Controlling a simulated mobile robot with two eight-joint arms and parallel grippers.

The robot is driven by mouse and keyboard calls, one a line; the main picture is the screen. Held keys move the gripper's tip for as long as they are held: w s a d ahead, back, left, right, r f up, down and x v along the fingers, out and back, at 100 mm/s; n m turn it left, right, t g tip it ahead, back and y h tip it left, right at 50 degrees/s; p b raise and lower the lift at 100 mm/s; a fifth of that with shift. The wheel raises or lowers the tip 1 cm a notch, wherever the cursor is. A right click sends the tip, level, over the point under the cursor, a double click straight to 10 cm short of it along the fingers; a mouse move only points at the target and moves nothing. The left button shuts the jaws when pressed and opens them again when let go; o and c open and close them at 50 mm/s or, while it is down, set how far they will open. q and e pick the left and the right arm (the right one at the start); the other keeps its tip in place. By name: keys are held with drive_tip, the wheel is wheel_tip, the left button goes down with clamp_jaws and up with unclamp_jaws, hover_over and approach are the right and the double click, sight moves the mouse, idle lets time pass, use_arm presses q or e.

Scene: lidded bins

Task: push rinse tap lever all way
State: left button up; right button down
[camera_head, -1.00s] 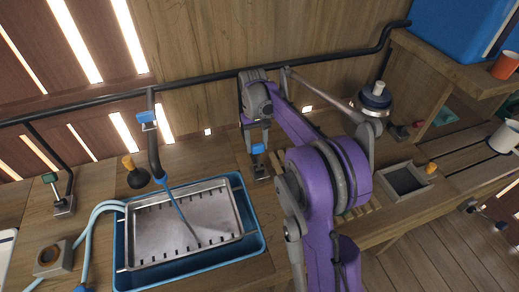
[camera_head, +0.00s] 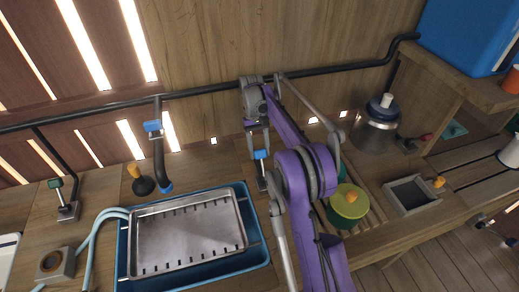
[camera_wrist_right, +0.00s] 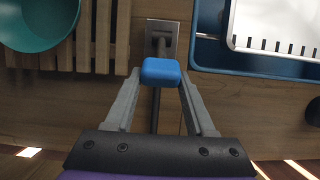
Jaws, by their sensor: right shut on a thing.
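The rinse tap lever has a blue handle (camera_head: 261,155) on a thin stem above a grey base plate (camera_head: 263,184), right of the blue basin. My right gripper (camera_head: 257,133) reaches it from the wall side. In the right wrist view the blue handle (camera_wrist_right: 161,71) sits between the fingertips of the right gripper (camera_wrist_right: 160,75), which is shut on it. The stem runs below the handle, partly hidden. The dark tap spout (camera_head: 159,165) with a blue tip hangs over the basin's back edge; no stream shows from it. My left gripper is not in view.
A metal tray (camera_head: 190,238) sits in the blue basin (camera_head: 257,225). A green-handled lever (camera_head: 56,184) stands at the far left. A dark pipe (camera_head: 210,90) runs along the wall.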

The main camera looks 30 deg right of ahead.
drive_tip(key=shift+c, duration=1.2)
unclamp_jaws()
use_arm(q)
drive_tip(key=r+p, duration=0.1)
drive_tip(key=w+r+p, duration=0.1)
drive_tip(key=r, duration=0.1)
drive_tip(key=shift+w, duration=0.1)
use_arm(e)
drive_tip(key=v, duration=1.1)
drive_tip(key=shift+s+a, duration=0.1)
